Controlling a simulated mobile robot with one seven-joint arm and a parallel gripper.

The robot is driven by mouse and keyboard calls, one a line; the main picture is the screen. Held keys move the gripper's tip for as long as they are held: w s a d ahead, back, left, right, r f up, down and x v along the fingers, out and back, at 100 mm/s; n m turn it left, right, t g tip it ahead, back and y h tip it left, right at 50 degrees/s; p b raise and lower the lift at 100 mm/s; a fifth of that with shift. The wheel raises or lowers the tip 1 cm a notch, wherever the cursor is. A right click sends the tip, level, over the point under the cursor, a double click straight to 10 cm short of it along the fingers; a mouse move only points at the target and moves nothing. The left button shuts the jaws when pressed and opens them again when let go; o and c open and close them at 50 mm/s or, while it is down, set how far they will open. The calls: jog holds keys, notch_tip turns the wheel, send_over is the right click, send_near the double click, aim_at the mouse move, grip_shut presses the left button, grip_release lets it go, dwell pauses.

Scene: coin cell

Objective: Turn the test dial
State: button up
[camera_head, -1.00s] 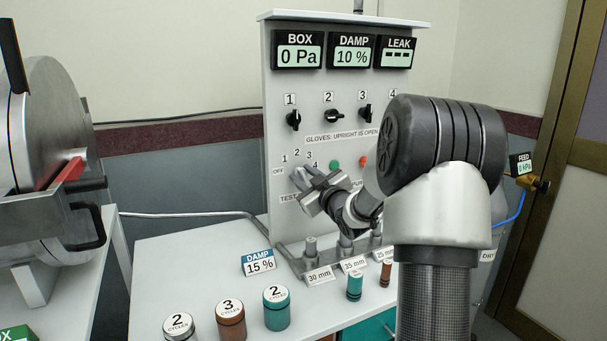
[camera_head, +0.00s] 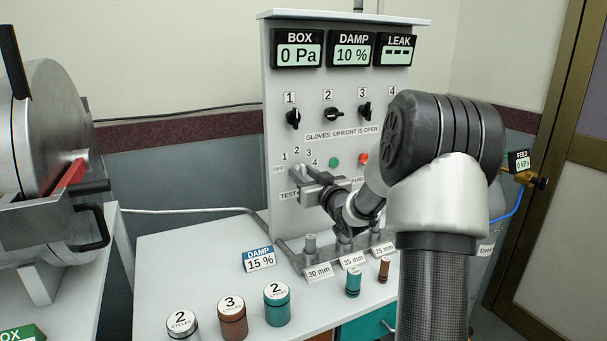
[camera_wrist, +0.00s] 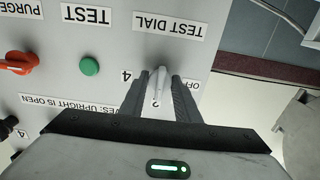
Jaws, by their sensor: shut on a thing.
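The test dial (camera_wrist: 161,77) is a pale bar-shaped knob on the upright panel, below the TEST DIAL label in the upside-down wrist view. My gripper (camera_wrist: 158,86) is shut on this knob, one dark finger on each side. The knob lies in line with the printed 2, which shows between the fingers. The 4 and OFF marks show outside the fingers; 1 and 3 are hidden there. In the head view my gripper (camera_head: 298,175) is at the panel's lower left, below the printed 1 to 4, and mostly hides the dial.
A green button (camera_wrist: 89,67) and a red knob (camera_wrist: 20,62) are beside the dial. Displays (camera_head: 297,50) read 0 Pa, 10 % and dashes. Posts (camera_head: 311,243) and several lidded cylinders (camera_head: 277,307) stand on the bench below my arm.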

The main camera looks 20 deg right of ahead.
jog(key=shift+f, duration=0.15)
jog(key=o, duration=1)
jog(key=shift+o, duration=0.2)
jog(key=s+p, duration=0.1)
jog(key=s, duration=1.6)
jog(key=shift+s+d, duration=0.25)
jog(key=shift+d, duration=0.05)
